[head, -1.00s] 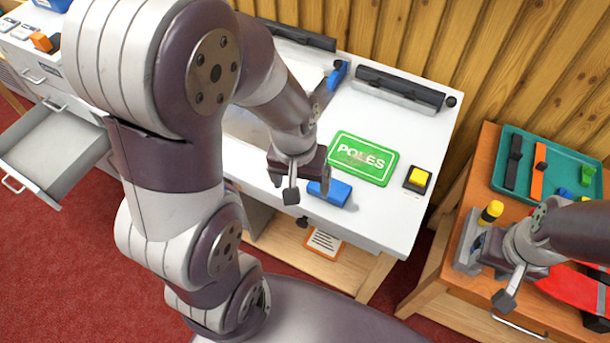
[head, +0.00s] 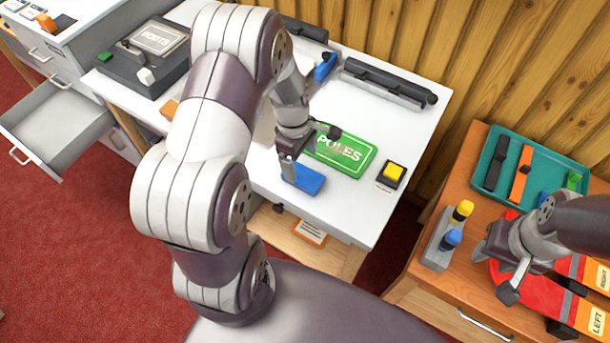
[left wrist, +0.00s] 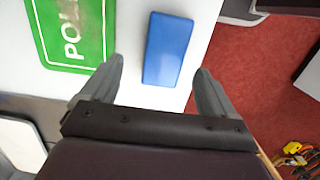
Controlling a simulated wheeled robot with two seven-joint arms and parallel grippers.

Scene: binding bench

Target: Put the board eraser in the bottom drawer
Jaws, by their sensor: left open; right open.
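The board eraser looks to be the blue block (head: 303,180) lying flat near the front edge of the white bench. It also shows in the left wrist view (left wrist: 167,48). My left gripper (head: 311,153) is open and empty above it, with the eraser between the lines of its two fingers but farther out. My right gripper (head: 495,270) is open and empty over the wooden side table.
A green POLES plate (head: 341,154) and a yellow button (head: 393,171) lie right of the eraser. A dark press (head: 147,60) stands on the bench towards the cabinet. A pen holder (head: 440,240) and a teal tray (head: 545,150) are by my right arm.

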